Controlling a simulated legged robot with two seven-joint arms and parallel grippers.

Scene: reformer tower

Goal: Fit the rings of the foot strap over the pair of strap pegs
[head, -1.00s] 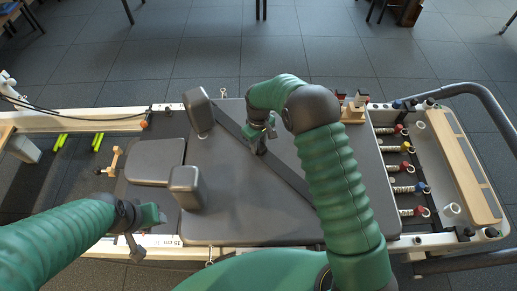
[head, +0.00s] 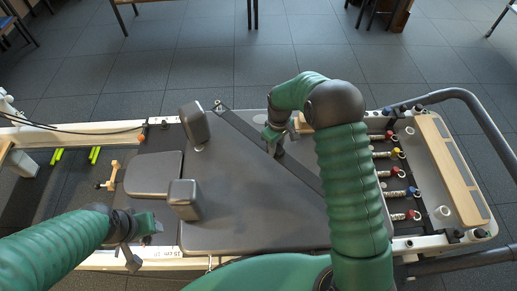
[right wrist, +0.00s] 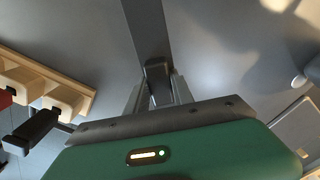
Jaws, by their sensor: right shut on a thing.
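The foot strap (head: 243,126) is a dark flat band lying diagonally over the grey carriage (head: 250,215). Its upper left end lies at the carriage's far edge, by a small light strap peg (head: 218,103); I cannot tell whether a ring is around it. Its other end is hidden behind my right arm. My right gripper (head: 276,150) is shut on the strap's middle part; the right wrist view shows the band (right wrist: 148,28) running away from the jaws (right wrist: 157,88). A small light post (head: 210,262) shows at the near edge. My left gripper (head: 150,228) is empty; its jaw opening is unclear.
Two shoulder rests (head: 194,123) (head: 184,198) and a headrest (head: 153,174) stand at the carriage's left. Springs with coloured ends (head: 396,172) and a wooden footplate (head: 448,165) are at the right. A wooden block (right wrist: 40,80) shows left in the wrist view.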

